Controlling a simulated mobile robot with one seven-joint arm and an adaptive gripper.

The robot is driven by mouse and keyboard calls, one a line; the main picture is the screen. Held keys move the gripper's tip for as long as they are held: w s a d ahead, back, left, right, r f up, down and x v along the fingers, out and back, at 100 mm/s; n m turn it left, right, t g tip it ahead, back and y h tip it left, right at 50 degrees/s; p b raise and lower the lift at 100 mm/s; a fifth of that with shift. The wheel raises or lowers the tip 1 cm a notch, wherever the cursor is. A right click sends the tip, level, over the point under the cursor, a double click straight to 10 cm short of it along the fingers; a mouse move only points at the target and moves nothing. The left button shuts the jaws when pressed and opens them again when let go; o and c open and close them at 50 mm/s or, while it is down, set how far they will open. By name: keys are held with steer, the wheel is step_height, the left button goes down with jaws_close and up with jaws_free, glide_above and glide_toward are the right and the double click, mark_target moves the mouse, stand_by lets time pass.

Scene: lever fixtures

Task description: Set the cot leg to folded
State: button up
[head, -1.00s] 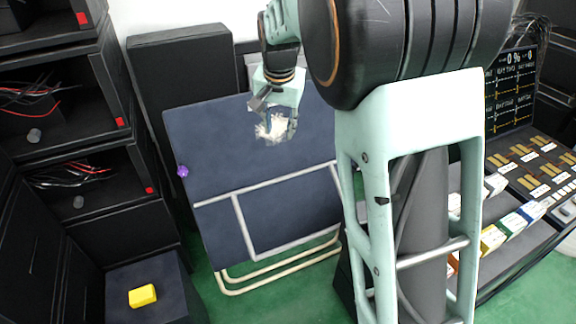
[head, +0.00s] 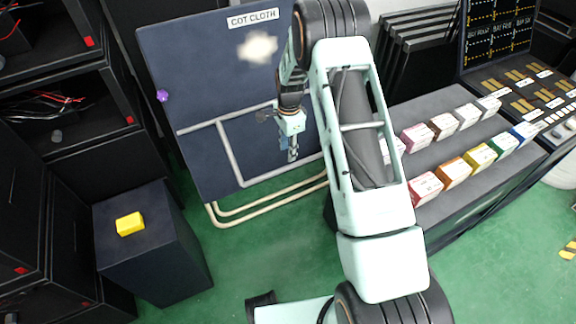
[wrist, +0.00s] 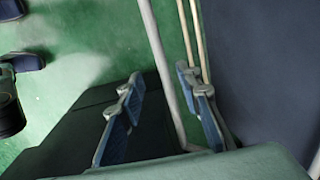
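The cot stands as an upright dark blue panel labelled "COT CLOTH" (head: 190,60) in the head view. A grey tube frame, which looks like the cot leg (head: 230,152), lies close along the panel's lower half. Its right part is hidden behind my arm. My gripper (head: 292,155) points down in front of that right part. In the wrist view my gripper (wrist: 165,100) is open, its two blue-padded fingers apart. A grey tube (wrist: 157,45) runs between the fingers in the picture; I cannot tell whether it lies between them in depth.
Cream tubes (head: 265,208) curve below the panel above green floor. A purple knob (head: 163,95) is at its left edge and a pale patch (head: 257,47) near its top. A dark pedestal with a yellow block (head: 130,224) stands left; a shelf of coloured boxes (head: 455,172) stands right.

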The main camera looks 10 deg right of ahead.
mark_target(288, 167)
step_height(288, 167, down, 8)
steer(key=shift+w+f+b, duration=0.1)
steer(key=shift+b, duration=0.65)
jaws_close()
